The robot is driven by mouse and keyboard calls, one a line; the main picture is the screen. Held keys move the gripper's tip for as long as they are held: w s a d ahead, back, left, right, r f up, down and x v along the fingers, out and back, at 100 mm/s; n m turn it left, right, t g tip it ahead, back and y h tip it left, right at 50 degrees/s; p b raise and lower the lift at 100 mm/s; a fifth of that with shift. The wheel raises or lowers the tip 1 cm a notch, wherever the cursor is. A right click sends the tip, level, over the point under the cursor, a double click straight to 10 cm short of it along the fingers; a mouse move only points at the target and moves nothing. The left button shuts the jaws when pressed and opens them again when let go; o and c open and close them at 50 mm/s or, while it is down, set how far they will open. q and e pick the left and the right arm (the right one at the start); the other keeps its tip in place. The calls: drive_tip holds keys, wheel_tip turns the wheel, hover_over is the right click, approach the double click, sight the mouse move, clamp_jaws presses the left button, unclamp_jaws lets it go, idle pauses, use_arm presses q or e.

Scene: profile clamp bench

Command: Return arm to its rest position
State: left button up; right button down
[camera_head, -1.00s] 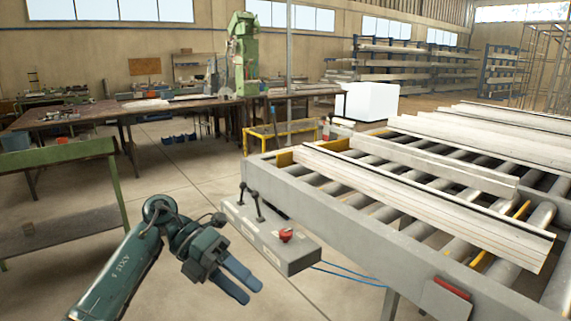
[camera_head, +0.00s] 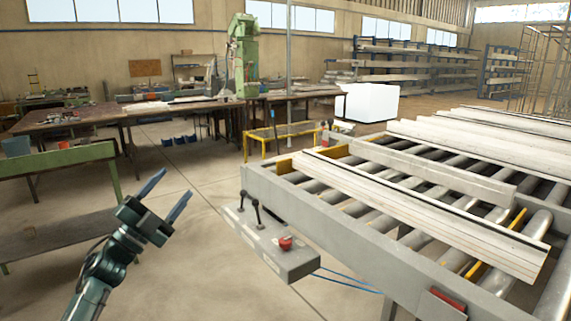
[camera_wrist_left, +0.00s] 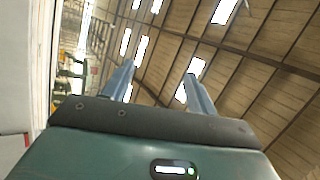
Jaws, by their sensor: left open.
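My left gripper (camera_head: 166,194) is open and empty in the head view, at the lower left. Its two blue fingers point up and are spread apart. It is in free air to the left of the grey control box (camera_head: 272,243) and touches nothing. In the left wrist view the fingers (camera_wrist_left: 158,88) also show apart, with only the hall's roof and windows behind them. My right gripper is in neither view.
The control box has two black levers and a red knob (camera_head: 285,242). It hangs on the side of a roller table (camera_head: 375,238) bearing long pale profiles (camera_head: 430,210). A green-framed bench (camera_head: 60,158) stands left. Open floor lies between them.

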use_arm(q)
drive_tip(key=w+a+f+n+g+y, duration=0.1)
drive_tip(key=w+a+f+n+y, duration=0.2)
drive_tip(key=a+f+n+y, duration=0.45)
drive_tip(key=w+a+f+n+g+y, duration=0.2)
drive_tip(key=w+a+f+n+y, duration=0.15)
drive_tip(key=n+y, duration=0.65)
drive_tip(key=s+d+f+g+h, duration=0.1)
drive_tip(key=s+d+f+h, duration=0.1)
drive_tip(key=s+d+f, duration=0.55)
drive_tip(key=s+d+f+g+h, duration=0.2)
drive_tip(key=s+d+f, duration=0.2)
drive_tip(key=s+f, duration=0.65)
drive_tip(key=s+d+f+g, duration=0.1)
drive_tip(key=s+d+f, duration=0.2)
drive_tip(key=s, duration=0.4)
drive_tip(key=s+d+f+g+h, duration=0.1)
drive_tip(key=s+d+f, duration=0.1)
drive_tip(key=s, duration=0.5)
drive_tip(key=s+d+f+g+h, duration=0.1)
drive_tip(key=s+d+f, duration=0.2)
drive_tip(key=s, duration=0.5)
drive_tip(key=shift+d+f+n, duration=0.35)
drive_tip(key=shift+d, duration=0.35)
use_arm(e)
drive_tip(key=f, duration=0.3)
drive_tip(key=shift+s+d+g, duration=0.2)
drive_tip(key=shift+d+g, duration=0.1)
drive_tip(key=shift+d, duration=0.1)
